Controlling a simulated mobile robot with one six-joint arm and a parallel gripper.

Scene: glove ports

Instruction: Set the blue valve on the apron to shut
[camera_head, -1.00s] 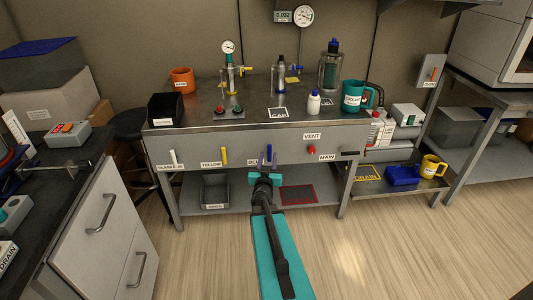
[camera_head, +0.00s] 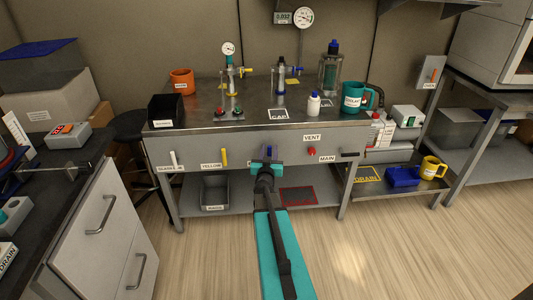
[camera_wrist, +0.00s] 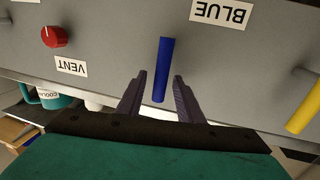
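The blue valve (camera_wrist: 163,70) is a straight blue lever on the grey apron (camera_wrist: 110,25), beside a BLUE label (camera_wrist: 220,12) in the wrist view. That view shows the apron upside down. The lever lies nearly along the picture's vertical. My gripper (camera_wrist: 160,76) is open, with one dark finger on each side of the lever's lower part in the picture. Gaps show between the lever and both fingers. In the head view, my gripper (camera_head: 267,160) is in front of the apron and hides most of the blue valve and its label.
A yellow lever (camera_head: 224,156) and a white lever (camera_head: 174,158) stand left of my gripper on the apron. A red VENT knob (camera_head: 311,150) is to the right. The bench top (camera_head: 255,112) above carries bottles and fittings. A lower shelf (camera_head: 247,202) is below.

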